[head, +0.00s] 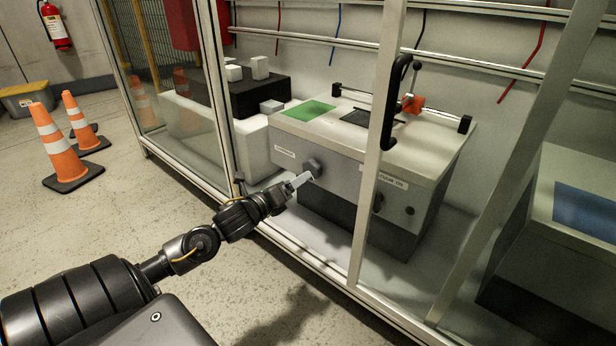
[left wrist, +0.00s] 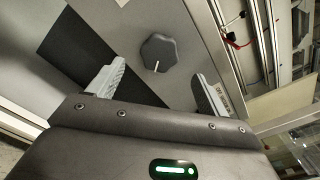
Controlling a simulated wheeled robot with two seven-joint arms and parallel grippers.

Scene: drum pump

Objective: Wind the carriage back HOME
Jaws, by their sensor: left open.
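A dark faceted knob (head: 315,168) sits on the front panel of the grey-white machine (head: 345,163). The left wrist view shows the knob (left wrist: 158,50) with a pale pointer mark. My left gripper (head: 299,181) is open and empty in front of the knob. In the left wrist view its fingers flank the knob, which appears just beyond the tips; contact cannot be told. On the machine's top, an orange-red block (head: 413,104), apparently the carriage, is on a rail towards the right end. A green patch (head: 308,110) lies at the top's left. My right gripper is out of view.
A pale frame post (head: 377,150) crosses in front of the machine, with a black handle (head: 396,95) on it. Clear panels flank the opening, and a lower frame rail (head: 310,260) runs below. Orange cones (head: 62,150) stand on the floor at left.

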